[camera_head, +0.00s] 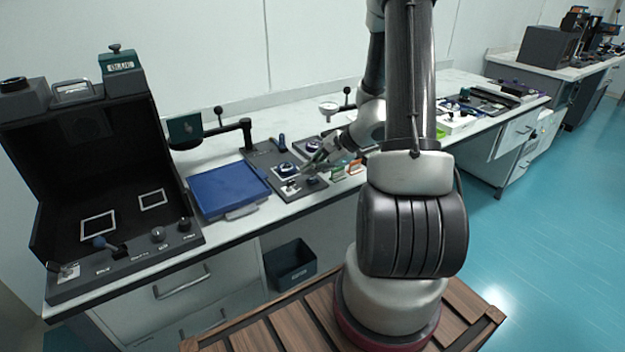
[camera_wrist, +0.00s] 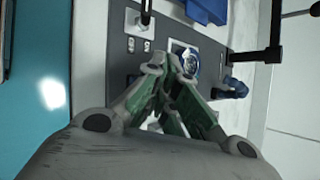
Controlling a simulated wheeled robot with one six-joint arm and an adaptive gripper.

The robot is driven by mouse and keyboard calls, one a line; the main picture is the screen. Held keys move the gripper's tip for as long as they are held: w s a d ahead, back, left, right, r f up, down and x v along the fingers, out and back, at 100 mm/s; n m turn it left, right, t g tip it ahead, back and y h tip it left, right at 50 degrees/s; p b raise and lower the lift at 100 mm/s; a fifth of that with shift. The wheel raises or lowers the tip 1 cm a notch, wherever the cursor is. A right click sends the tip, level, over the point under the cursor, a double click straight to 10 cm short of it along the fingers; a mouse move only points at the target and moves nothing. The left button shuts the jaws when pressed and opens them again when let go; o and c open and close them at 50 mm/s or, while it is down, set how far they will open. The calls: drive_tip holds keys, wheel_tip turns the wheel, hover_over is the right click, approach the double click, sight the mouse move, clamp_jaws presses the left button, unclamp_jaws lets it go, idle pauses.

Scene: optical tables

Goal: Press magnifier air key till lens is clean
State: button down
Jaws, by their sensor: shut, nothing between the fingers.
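A dark grey station plate (camera_head: 262,152) lies on the bench, with a round blue-rimmed piece on a white square (camera_head: 284,171) at its middle. The wrist view shows this round glassy piece (camera_wrist: 187,62) beside my fingertips. A dark rectangular panel (camera_head: 185,130) hangs on a black jointed arm (camera_head: 228,128) at the plate's left; part of that arm shows in the wrist view (camera_wrist: 268,54). My gripper (camera_head: 309,166) is shut and empty, over the plate; its fingertips (camera_wrist: 170,64) point at the plate near the round piece. I cannot tell whether they touch a key. Small labels are unreadable.
A blue tray (camera_head: 228,190) lies left of the plate, and a large black open box (camera_head: 100,160) stands further left. A blue knob (camera_wrist: 236,88) rises at the plate's back. A dark bin (camera_head: 290,264) sits below the bench. More instruments stand at right.

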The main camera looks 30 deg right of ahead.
sight(312, 181)
drive_tip(key=shift+f, duration=0.1)
drive_tip(key=shift+f, duration=0.35)
drive_tip(key=shift+f, duration=0.4)
idle(0.7)
drive_tip(key=shift+r, duration=0.85)
drive_tip(key=shift+r, duration=2.5)
drive_tip(key=shift+s, duration=0.15)
